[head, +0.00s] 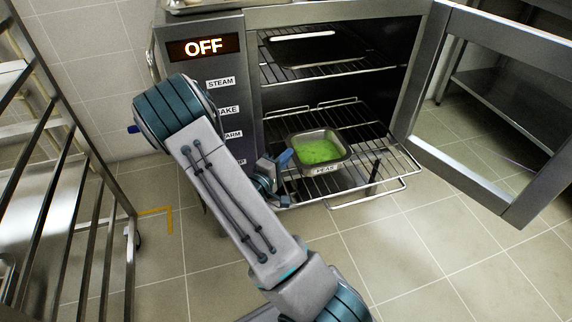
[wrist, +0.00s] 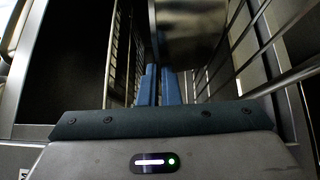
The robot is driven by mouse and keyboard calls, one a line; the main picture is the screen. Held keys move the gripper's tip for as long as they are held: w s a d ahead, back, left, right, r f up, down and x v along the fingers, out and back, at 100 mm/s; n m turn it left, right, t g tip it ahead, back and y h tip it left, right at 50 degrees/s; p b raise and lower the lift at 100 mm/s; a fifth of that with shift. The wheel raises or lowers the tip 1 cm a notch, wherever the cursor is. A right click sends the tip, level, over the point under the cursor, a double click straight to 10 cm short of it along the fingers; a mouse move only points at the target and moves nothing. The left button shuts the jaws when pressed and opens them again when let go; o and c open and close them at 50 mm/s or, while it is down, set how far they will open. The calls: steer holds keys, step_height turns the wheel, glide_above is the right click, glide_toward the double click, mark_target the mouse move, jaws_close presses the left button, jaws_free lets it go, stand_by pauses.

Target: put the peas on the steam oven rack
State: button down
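The peas (head: 317,151) are bright green and lie in a metal pan (head: 322,169) with a "PEAS" label on its front. The pan sits on, or just above, the pulled-out lower rack (head: 365,187) of the steam oven. My gripper (head: 287,157) is at the pan's left rim, with a blue finger touching or almost touching it. In the wrist view my two blue fingers (wrist: 159,86) are close together with a narrow gap. A metal surface, probably the pan (wrist: 188,35), lies just beyond their tips. Whether the rim is between them cannot be made out.
The oven's display (head: 203,47) reads OFF. Its glass door (head: 490,120) stands open at the right. An upper rack (head: 325,70) holds a flat tray (head: 303,48). A metal rack trolley (head: 60,220) stands at the left. The floor in front right is clear.

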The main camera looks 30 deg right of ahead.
steer(key=shift+f, duration=0.85)
steer(key=shift+f+b, duration=0.2)
steer(key=shift+b, duration=0.2)
steer(key=c, duration=1.6)
jaws_free()
steer(key=shift+c, duration=0.2)
steer(key=shift+r, duration=0.15)
